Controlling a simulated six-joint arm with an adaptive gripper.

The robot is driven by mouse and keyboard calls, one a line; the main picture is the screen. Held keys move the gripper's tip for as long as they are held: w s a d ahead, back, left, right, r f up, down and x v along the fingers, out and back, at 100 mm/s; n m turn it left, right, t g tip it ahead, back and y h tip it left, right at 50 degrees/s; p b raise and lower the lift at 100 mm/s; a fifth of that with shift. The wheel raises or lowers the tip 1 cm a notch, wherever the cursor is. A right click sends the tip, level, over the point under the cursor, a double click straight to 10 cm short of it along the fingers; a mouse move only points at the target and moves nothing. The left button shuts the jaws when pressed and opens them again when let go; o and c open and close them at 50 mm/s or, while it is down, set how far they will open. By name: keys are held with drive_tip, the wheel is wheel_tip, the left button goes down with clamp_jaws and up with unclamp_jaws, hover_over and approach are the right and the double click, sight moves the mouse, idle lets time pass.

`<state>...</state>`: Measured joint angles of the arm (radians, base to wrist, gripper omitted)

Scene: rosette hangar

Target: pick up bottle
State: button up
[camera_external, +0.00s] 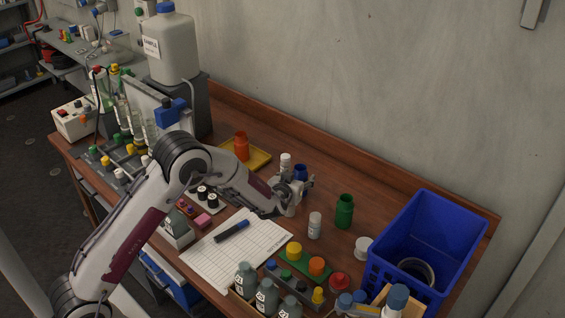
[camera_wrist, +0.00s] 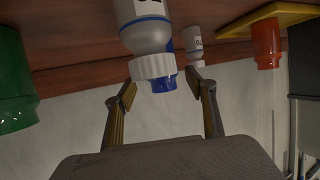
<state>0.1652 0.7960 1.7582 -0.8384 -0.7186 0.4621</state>
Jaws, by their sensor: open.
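Small white bottles stand on the wooden table. One (camera_external: 315,225) is in front of my gripper (camera_external: 304,187) in the external view, and another (camera_external: 285,160) is just behind it. In the wrist view, which is upside down, a large near white bottle (camera_wrist: 148,35) with a ribbed white cap lies beyond the open fingers (camera_wrist: 160,88), roughly between them in the picture. A blue bottle (camera_external: 300,172) is beside the gripper and shows partly behind the near bottle in the wrist view (camera_wrist: 164,84). A smaller white bottle (camera_wrist: 195,45) is farther off. My gripper is open and empty.
A green bottle (camera_external: 344,212) stands to the right, and an orange bottle (camera_external: 241,147) stands on a yellow tray (camera_external: 261,160) to the left. A blue crate (camera_external: 425,235) is at the right. A paper sheet (camera_external: 235,250) and several jars crowd the front.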

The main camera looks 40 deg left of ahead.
drive_tip(key=shift+x, duration=2.1)
drive_tip(key=shift+s+a+f, duration=0.1)
drive_tip(key=shift+f, duration=0.05)
drive_tip(key=c, duration=1.1)
